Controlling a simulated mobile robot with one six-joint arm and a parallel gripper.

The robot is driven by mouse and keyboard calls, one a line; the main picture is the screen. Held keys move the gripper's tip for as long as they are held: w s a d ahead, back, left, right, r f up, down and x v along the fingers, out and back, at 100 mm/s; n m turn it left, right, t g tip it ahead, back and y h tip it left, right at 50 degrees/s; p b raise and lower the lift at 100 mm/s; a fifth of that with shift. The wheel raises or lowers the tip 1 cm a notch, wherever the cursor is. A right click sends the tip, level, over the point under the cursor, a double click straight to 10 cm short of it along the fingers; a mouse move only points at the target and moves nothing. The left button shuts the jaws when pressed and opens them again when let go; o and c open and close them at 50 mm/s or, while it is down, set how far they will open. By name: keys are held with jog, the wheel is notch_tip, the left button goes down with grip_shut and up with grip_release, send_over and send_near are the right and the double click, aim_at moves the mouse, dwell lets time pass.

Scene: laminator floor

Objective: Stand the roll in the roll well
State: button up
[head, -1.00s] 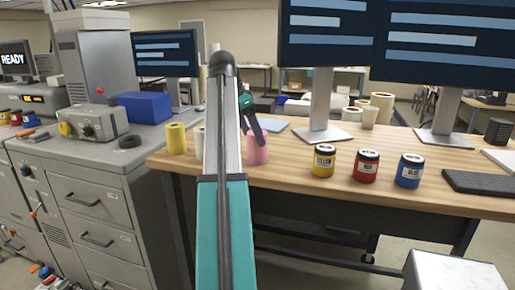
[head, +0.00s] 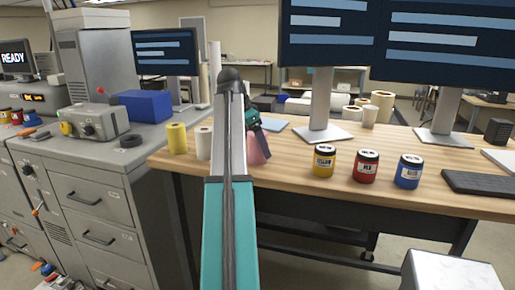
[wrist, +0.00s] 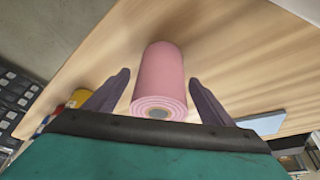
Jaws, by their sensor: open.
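A pink roll (head: 259,150) stands on the wooden table, partly hidden by my arm in the head view. In the wrist view the pink roll (wrist: 160,75) lies between my two spread fingers, with its ringed end and grey core facing the camera. My gripper (wrist: 158,76) is open, with a gap visible on both sides of the roll. In the head view my gripper (head: 254,125) is just above and beside the roll. A yellow roll (head: 177,138) and a white roll (head: 203,143) stand to the left. I cannot make out a roll well.
Yellow (head: 323,160), red (head: 365,166) and blue (head: 409,171) jars stand to the right on the table. A grey machine (head: 95,122) with a black ring (head: 131,141) stands left. Monitors stand at the back.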

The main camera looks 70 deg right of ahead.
jog(key=c, duration=1.4)
jog(key=shift+r, duration=0.2)
jog(key=shift+d+r+b, duration=0.1)
jog(key=shift+r+b, duration=0.4)
jog(key=shift+r, duration=1)
jog(key=w+a+r+p, duration=0.1)
jog(key=w+a+p, duration=0.5)
jog(key=a, duration=0.8)
jog(key=shift+w+r, duration=0.3)
jog(key=shift+w, duration=0.7)
